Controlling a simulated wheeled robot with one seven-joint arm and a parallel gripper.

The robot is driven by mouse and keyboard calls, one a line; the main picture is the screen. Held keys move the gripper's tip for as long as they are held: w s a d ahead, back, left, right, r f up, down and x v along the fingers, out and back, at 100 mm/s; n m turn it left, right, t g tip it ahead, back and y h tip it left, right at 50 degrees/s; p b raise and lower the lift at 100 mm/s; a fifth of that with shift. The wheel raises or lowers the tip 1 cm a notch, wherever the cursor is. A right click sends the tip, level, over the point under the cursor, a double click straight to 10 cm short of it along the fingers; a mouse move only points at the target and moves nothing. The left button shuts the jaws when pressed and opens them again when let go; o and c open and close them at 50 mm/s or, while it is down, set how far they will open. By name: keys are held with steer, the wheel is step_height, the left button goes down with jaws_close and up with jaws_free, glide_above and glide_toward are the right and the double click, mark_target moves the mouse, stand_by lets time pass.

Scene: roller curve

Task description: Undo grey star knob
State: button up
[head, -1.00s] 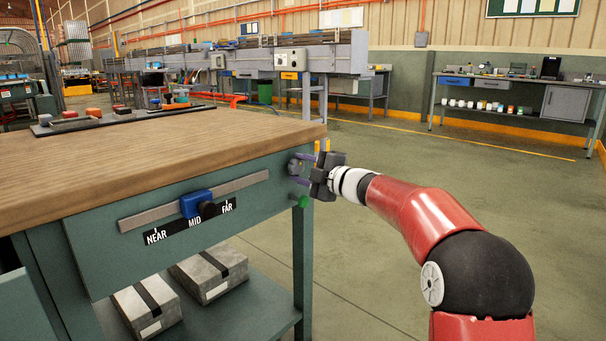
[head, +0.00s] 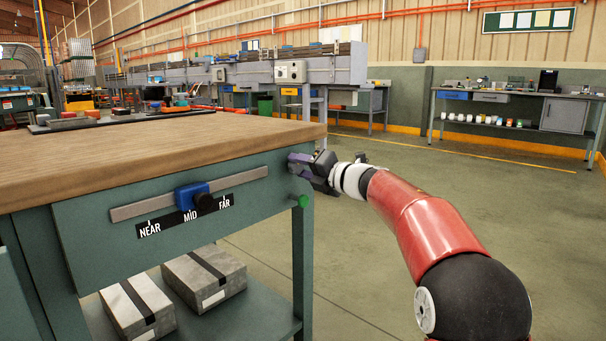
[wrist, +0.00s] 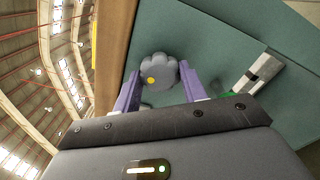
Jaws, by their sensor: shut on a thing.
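The grey star knob (wrist: 158,62), a lobed grey disc with a yellow dot, shows in the wrist view against the teal side of the bench. My gripper (wrist: 159,75) has its two purple fingers on opposite sides of the knob and is shut on it. In the head view my gripper (head: 298,163) is at the bench's right corner, just below the wooden top, and hides the knob there. The gripper is tilted, rolled about its own axis.
A green knob (head: 302,201) sits just below my gripper on the bench leg. A blue slider (head: 191,193) stands on a rail above a NEAR-MID-FAR label, around MID. Grey boxes (head: 205,275) lie on the lower shelf. The floor (head: 420,220) to the right is clear.

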steer(key=shift+a+n+b, duration=0.2)
steer(key=shift+n+b, duration=0.25)
steer(key=shift+n, duration=0.65)
steer(key=o, duration=1)
steer(key=shift+a, duration=0.1)
steer(key=shift+s+d, duration=0.2)
steer(key=shift+d, duration=0.25)
steer(key=v, duration=0.7)
